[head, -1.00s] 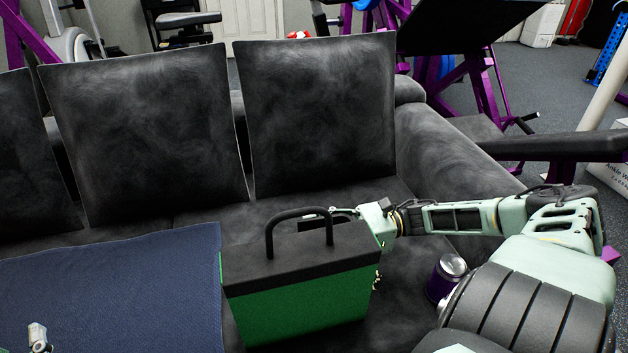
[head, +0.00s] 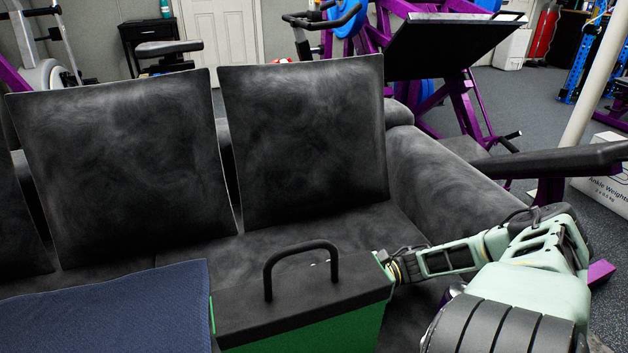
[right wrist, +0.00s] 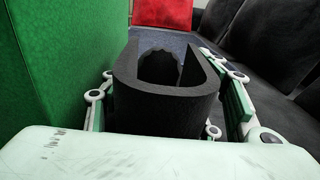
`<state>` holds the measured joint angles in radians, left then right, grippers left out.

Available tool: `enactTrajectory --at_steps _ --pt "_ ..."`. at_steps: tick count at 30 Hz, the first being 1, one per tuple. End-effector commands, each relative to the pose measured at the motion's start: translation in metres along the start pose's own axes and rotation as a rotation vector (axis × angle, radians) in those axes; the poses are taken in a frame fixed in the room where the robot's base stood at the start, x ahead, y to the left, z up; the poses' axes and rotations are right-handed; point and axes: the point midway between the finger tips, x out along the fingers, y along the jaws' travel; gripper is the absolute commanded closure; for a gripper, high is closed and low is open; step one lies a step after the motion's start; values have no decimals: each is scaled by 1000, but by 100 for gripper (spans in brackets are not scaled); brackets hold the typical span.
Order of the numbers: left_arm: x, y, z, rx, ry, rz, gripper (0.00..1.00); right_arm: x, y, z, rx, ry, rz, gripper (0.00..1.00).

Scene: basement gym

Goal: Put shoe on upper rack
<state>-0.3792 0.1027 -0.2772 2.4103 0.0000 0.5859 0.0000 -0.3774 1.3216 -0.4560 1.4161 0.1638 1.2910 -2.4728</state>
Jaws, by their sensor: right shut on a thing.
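My right gripper (right wrist: 168,88) is shut on a black curved thing (right wrist: 160,105) with a thick U-shaped wall and an open middle. It may be the heel end of a shoe, but I cannot tell for sure. In the head view my right wrist (head: 388,266) is just behind the right end of a green box with a black lid and handle (head: 300,290), which hides the fingers and the held thing. The box's green side (right wrist: 65,70) fills the left of the right wrist view. No rack can be made out. My left gripper is not in view.
The box stands on a black sofa (head: 300,225) with large back cushions (head: 305,140). A dark blue cloth (head: 110,310) lies left of the box. A red thing (right wrist: 162,12) shows ahead in the right wrist view. Purple gym machines (head: 465,100) stand behind the sofa.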

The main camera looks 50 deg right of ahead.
Motion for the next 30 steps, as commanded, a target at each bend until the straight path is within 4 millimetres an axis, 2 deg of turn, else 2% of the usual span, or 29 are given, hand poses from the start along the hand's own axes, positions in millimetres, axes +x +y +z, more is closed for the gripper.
enactTrajectory --at_steps 3,13,14,16,27,30 --pt "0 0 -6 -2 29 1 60 -1 1 -1 0 -2 0 79" --pt "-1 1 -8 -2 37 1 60 0 1 -3 -1 -3 0 79" --pt "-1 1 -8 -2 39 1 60 -1 1 -3 -1 0 0 42" --pt "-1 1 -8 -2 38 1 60 -1 1 -3 0 0 0 36" --pt "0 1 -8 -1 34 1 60 -1 1 -1 0 1 0 36" --pt "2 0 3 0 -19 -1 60 -8 1 -1 0 1 -2 36"
